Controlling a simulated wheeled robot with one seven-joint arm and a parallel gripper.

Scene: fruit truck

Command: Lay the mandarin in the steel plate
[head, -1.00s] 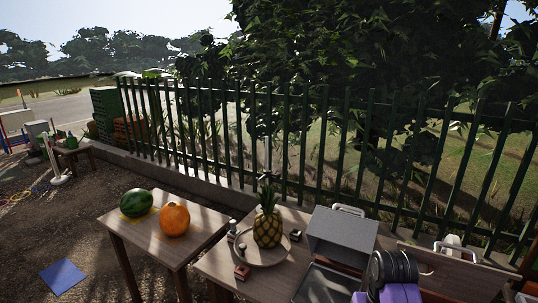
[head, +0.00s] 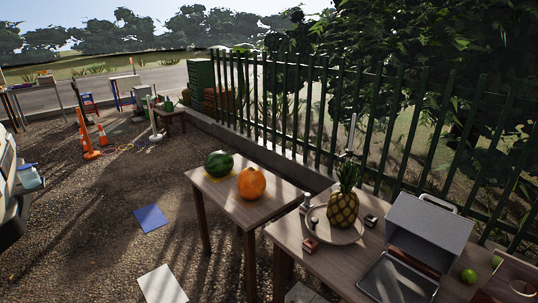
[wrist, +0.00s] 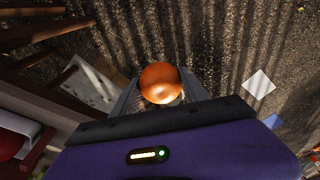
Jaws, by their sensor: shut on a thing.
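The mandarin (wrist: 160,80), a round glossy orange fruit, shows in the wrist view between the two grey fingers of my gripper (wrist: 160,92). The gripper is shut on it and holds it above the gravel ground. The fingers partly hide behind my purple wrist housing. In the head view my gripper and the mandarin are not seen. I cannot pick out the steel plate for certain in either view.
A table (head: 218,196) carries a watermelon (head: 219,163) and a large orange fruit (head: 251,183). Another table (head: 297,238) carries a pineapple (head: 343,210) on a round plate (head: 321,229) and a grey metal box (head: 428,222). Open gravel (head: 100,230) lies to the left.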

